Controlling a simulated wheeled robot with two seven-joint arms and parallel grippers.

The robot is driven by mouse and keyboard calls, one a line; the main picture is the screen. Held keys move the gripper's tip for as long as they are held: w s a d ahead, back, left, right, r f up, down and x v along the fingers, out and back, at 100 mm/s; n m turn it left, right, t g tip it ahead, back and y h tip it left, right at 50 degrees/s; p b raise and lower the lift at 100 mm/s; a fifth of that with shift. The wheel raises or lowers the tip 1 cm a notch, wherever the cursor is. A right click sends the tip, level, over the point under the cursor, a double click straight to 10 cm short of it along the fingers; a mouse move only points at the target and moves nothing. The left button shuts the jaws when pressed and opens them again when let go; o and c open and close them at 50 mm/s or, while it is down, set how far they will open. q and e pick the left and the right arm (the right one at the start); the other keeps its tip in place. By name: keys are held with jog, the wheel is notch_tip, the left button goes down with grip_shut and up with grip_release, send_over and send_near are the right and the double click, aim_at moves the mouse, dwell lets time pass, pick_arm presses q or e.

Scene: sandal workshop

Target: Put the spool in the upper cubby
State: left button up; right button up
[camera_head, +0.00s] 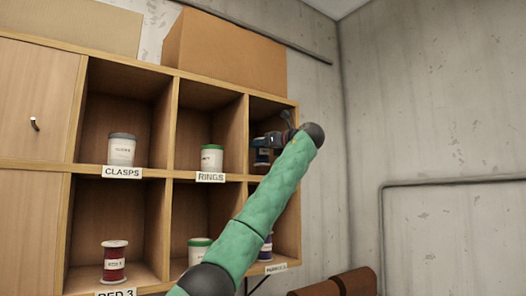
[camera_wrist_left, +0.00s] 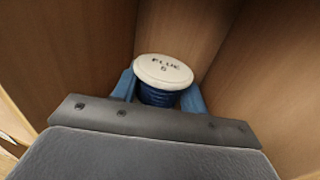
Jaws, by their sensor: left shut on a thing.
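The spool (camera_head: 262,157) is wound with blue and shows in the upper right cubby (camera_head: 262,108). In the left wrist view, its white top flange (camera_wrist_left: 163,70) reads "BLUE 6". My left gripper (camera_head: 268,142) reaches into this cubby from the right front. Its blue fingers (camera_wrist_left: 160,95) are shut on the spool from both sides, just under the flange. The spool looks close to upright. Whether its base touches the cubby floor cannot be told. My left arm hides part of the shelf's right side. My right gripper is not in view.
A jar (camera_head: 122,149) labelled CLASPS and a jar (camera_head: 211,158) labelled RINGS stand in the neighbouring upper cubbies. Below are a red spool (camera_head: 115,262), a green-lidded jar (camera_head: 198,250) and a purple spool (camera_head: 267,247), partly hidden. A cardboard box (camera_head: 225,52) sits on top.

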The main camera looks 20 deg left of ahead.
aim_at(268, 155)
pick_arm(q)
jog(key=shift+s+d+f, duration=0.15)
jog(key=shift+d+f, duration=0.05)
jog(key=shift+d, duration=0.1)
jog(key=shift+d+f+p, duration=0.1)
jog(key=shift+f+p, duration=0.2)
jog(key=shift+p, duration=0.25)
jog(key=shift+f+p, duration=0.55)
jog(key=shift+f, duration=0.25)
jog(key=shift+a+f, duration=0.25)
jog(key=shift+f, duration=0.3)
jog(key=shift+d, duration=0.1)
jog(key=shift+d, duration=0.1)
